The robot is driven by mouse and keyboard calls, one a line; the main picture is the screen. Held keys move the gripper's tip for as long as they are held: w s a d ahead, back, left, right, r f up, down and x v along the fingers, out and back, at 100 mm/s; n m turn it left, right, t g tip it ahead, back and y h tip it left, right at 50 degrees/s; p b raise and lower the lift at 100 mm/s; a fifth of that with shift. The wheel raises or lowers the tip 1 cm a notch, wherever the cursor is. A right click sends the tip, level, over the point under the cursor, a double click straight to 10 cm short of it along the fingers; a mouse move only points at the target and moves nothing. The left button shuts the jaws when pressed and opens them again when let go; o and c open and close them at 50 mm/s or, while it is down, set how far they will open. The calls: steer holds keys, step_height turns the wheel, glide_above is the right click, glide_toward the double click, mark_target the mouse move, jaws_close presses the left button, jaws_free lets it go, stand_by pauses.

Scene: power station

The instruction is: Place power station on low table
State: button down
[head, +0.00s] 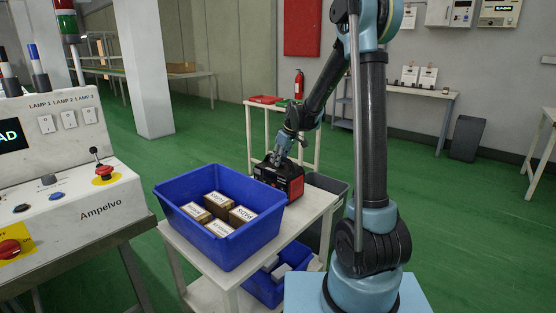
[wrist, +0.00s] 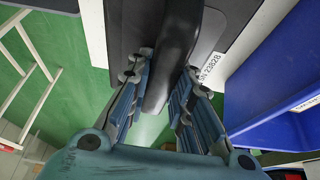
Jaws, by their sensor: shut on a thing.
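The power station (head: 288,182) is a black box with red trim, at the far end of a low white table (head: 312,207), behind a blue bin. In the wrist view its black top (wrist: 135,35) and a label reading "SN 23828" show. My gripper (head: 284,152) is over its top. In the wrist view the fingers of my gripper (wrist: 168,78) are on either side of its dark handle (wrist: 178,45), shut on it. The power station looks upright. I cannot tell whether its base touches the tabletop; the bin hides part of it.
The blue bin (head: 173,205) holds several small boxes and sits close to the power station. Another blue bin (head: 265,290) is under the tabletop. A grey bin (head: 335,188) stands behind. The Ampelvo control console (head: 75,190) is at left. Green floor (head: 420,190) is open at right.

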steer(key=c, duration=1.4)
jaws_free()
steer(key=shift+r, duration=0.1)
steer(key=v, duration=1.1)
steer(key=shift+d, duration=0.1)
steer(key=s+d+r+m, duration=0.25)
steer(key=s+d, duration=0.55)
steer(key=s, duration=0.4)
steer(key=s+d+f+m+h, duration=0.1)
steer(key=s+d+f, duration=0.3)
steer(key=s, duration=0.4)
steer(key=s+d+f+m+h, duration=0.1)
steer(key=s+d+f+m, duration=0.3)
steer(key=s, duration=0.5)
steer(key=s+d+f+m+h, duration=0.1)
steer(key=s+d+f, duration=0.3)
steer(key=s, duration=0.5)
steer(key=shift+s+d+f+m+g, duration=0.2)
steer(key=shift+f+m+g, duration=0.1)
steer(key=shift+f+m, duration=0.45)
